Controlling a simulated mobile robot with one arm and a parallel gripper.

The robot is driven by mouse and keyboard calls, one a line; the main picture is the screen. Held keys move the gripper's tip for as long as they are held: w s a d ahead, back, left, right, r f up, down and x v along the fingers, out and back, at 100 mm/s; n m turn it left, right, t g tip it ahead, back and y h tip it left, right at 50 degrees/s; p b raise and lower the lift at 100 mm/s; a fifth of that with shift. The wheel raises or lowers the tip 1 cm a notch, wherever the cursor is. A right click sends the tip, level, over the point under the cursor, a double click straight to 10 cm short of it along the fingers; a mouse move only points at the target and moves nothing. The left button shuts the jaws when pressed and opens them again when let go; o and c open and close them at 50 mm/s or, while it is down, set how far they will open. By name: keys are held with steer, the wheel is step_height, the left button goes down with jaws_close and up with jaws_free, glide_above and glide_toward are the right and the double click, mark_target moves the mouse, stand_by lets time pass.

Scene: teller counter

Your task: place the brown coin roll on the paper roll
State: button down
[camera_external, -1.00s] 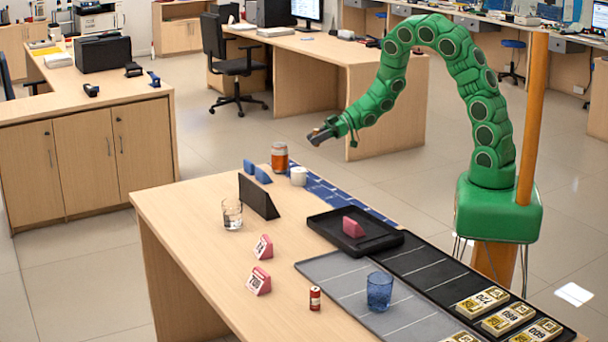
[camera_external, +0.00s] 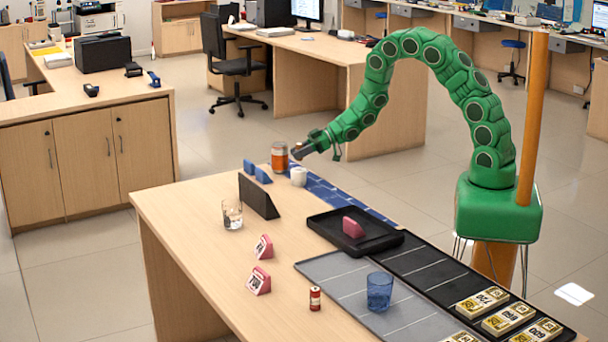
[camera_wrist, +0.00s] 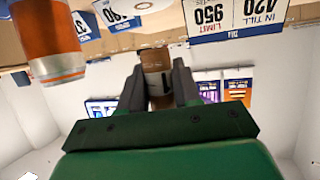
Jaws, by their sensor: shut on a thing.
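My gripper (camera_external: 300,150) is shut on the brown coin roll. In the wrist view my gripper (camera_wrist: 157,88) has its two dark fingers on either side of the brown coin roll (camera_wrist: 158,84), partly hidden by them. The paper roll (camera_external: 298,176) is a short white cylinder standing at the far end of the counter. My gripper hangs above it in the external view, apart from it. I cannot tell whether the held roll is exactly over it.
An orange jar (camera_external: 279,155) stands just left of my gripper; it looms at upper left in the wrist view (camera_wrist: 45,40). Blue blocks (camera_external: 257,172) and a dark upright panel (camera_external: 259,196) are nearby. A clear glass (camera_external: 232,214) and a black tray (camera_external: 330,227) stand nearer.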

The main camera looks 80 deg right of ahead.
mark_target(299, 160)
steer(key=shift+w+f, duration=0.2)
steer(key=shift+f, duration=1.6)
steer(key=shift+f, duration=0.1)
steer(key=c, duration=0.8)
jaws_free()
steer(key=v, duration=1.2)
steer(key=shift+r, duration=0.2)
